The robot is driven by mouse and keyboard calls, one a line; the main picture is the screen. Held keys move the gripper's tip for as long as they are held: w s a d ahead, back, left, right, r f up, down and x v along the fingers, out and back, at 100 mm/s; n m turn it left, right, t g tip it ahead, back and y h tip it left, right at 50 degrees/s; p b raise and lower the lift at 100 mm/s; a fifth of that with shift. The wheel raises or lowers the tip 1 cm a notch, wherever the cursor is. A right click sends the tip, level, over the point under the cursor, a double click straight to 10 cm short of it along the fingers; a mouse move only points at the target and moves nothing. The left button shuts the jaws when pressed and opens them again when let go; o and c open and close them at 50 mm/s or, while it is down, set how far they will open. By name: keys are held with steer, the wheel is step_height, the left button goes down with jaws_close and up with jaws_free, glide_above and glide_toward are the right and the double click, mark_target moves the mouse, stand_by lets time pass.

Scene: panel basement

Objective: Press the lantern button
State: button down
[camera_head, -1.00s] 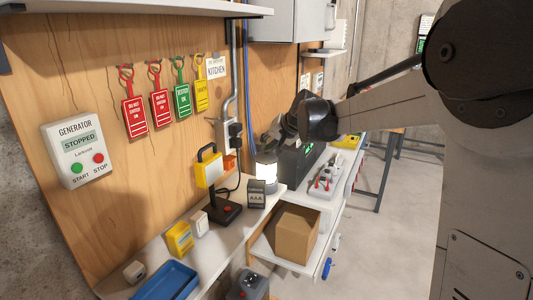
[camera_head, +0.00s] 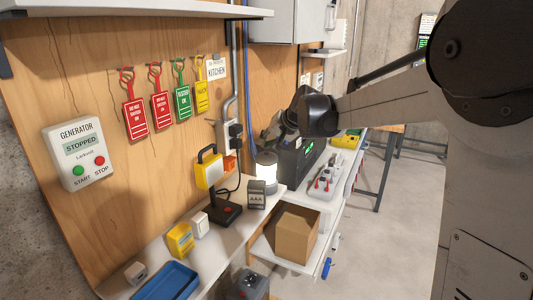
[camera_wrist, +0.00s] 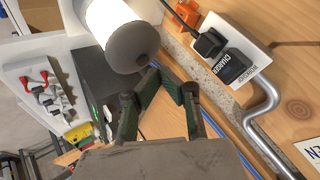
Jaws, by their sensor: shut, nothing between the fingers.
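The lantern (camera_head: 265,171) is a lit white cylinder with a dark grey cap and base. It stands at the right end of the white shelf. In the wrist view, the lantern (camera_wrist: 108,20) is at the top with its round grey cap (camera_wrist: 133,47) toward me. In the wrist view, my gripper (camera_wrist: 165,78) is shut and empty. Its fingertips appear just beside the cap; I cannot tell if they touch.
A black case with a green display (camera_head: 292,160) stands right of the lantern. A conduit and charger socket (camera_wrist: 232,67) are on the wooden wall close by.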

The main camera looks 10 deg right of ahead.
mark_target(267, 153)
steer(key=shift+r, duration=0.15)
steer(key=shift+r+p, duration=1.4)
steer(key=shift+r, duration=1)
steer(key=s+a+f+n+h+b, duration=0.1)
steer(key=s+f+b, duration=0.1)
steer(key=s, duration=0.9)
steer(key=s+a+f+n+h+b, duration=0.1)
steer(key=s+f+b, duration=0.1)
steer(key=s, duration=0.9)
steer(key=s+d+f+n+h+b, duration=0.1)
steer(key=s+f+b, duration=0.1)
steer(key=s+f, duration=0.4)
steer(key=s+f+n+g+b, duration=0.1)
steer(key=s+f, duration=0.6)
steer(key=s, duration=0.7)
steer(key=shift+d+f+h+b, duration=0.15)
steer(key=shift+d+h+b, duration=0.25)
steer(key=shift+b, duration=0.2)
